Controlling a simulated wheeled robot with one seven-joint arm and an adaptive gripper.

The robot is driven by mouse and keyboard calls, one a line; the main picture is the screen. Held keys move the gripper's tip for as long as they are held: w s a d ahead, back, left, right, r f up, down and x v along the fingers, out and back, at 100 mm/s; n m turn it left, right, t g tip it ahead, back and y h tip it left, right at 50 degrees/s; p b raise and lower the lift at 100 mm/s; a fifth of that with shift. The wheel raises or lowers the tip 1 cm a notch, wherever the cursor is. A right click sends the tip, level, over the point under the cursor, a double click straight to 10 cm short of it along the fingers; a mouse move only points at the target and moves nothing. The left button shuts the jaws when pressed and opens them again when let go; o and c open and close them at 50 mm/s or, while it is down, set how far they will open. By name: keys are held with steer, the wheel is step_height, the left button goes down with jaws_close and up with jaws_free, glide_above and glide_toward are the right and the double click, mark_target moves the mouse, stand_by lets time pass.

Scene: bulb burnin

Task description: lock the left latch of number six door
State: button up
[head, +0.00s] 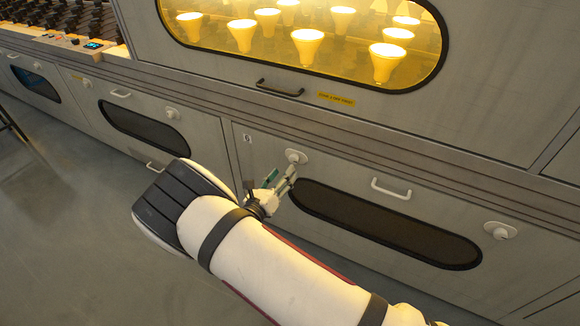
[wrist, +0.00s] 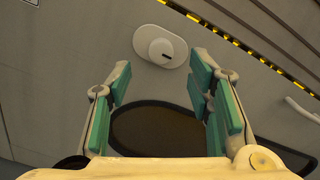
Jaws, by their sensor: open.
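The number six door (head: 342,180) is a grey lower panel with a dark oval window (head: 385,226) and a small "6" label at its upper left. Its left latch (head: 296,156) is a round white knob on an oval plate. In the wrist view the left latch (wrist: 160,48) shows a short dark mark on the right side of its knob. My gripper (head: 284,178) is just below and in front of this latch. In the wrist view my gripper (wrist: 160,85) is open and empty, with green pads either side, and the latch lies beyond the fingertips, apart from them.
The door's white handle (head: 391,189) and right latch (head: 500,231) lie to the right. Above is a lit oval window with glowing bulbs (head: 306,46) and a dark handle (head: 280,88). Another door with a dark window (head: 145,126) is at left. The floor (head: 60,200) at left is clear.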

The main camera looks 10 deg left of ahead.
mark_target(293, 161)
steer(key=b+x, duration=0.1)
steer(key=x, duration=0.4)
steer(key=shift+w+d, duration=0.15)
steer(key=shift+w, duration=0.15)
steer(key=shift+c, duration=0.2)
jaws_close()
